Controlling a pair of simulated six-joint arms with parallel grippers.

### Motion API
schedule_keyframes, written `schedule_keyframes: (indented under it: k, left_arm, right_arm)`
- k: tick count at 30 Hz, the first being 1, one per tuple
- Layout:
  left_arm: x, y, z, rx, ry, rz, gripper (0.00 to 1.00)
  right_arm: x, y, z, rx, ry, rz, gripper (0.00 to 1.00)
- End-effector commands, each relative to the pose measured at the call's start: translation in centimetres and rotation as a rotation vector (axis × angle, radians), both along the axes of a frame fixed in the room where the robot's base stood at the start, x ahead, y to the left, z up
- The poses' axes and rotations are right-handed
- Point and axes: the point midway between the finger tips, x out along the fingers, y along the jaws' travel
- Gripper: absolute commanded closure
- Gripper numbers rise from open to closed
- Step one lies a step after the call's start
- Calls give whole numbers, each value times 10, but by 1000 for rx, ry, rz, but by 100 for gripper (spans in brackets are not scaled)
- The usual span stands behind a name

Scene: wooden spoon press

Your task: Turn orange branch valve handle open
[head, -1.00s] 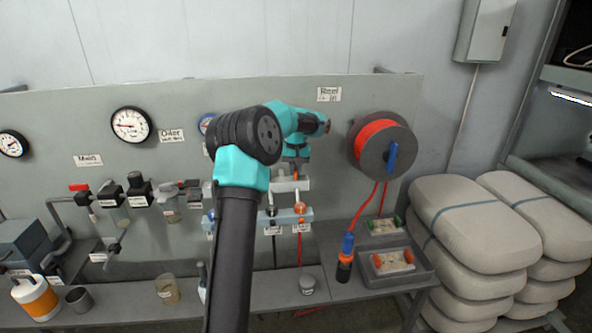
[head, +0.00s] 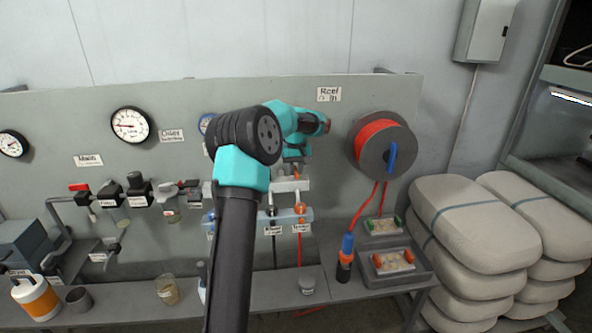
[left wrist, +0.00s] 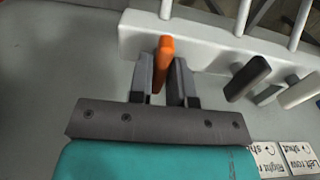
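The orange branch valve handle (left wrist: 164,58) stands out from a white manifold bar in the left wrist view. In the head view a small part of the orange handle (head: 297,173) shows just below my left gripper (head: 296,158). In the left wrist view my left gripper (left wrist: 162,80) has one finger on each side of the handle. The left finger is close against it, and a narrow gap shows by the right finger. Whether the fingers touch it is unclear. My right gripper is in neither view.
A dark handle (left wrist: 248,77) and a white handle (left wrist: 300,91) stand to the right on the same manifold (left wrist: 200,47). An orange hose reel (head: 366,150) hangs on the panel to the right. Trays (head: 425,270) and bottles sit on the bench below.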

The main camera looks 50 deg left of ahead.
Motion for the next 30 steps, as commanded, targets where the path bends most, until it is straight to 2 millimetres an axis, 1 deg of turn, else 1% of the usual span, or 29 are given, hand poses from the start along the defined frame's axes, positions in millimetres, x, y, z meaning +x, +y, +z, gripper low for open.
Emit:
schedule_keyframes:
  k: [1,6,13,17,20,23,30]
  left_arm:
    - [0,0,0,0,0,0,77]
    - [0,0,0,-1,1,-1,61]
    - [0,0,0,0,1,-2,61]
    - [0,0,4,0,0,-2,61]
    - [1,0,13,0,-1,-2,61]
    - [1,0,26,1,-3,-3,61]
    - [1,0,71,1,-3,-1,61]
  right_arm:
    - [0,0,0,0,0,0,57]
    - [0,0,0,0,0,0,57]
    - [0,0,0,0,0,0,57]
    - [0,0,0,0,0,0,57]
    - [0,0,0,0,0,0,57]
    - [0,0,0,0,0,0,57]
    - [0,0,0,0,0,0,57]
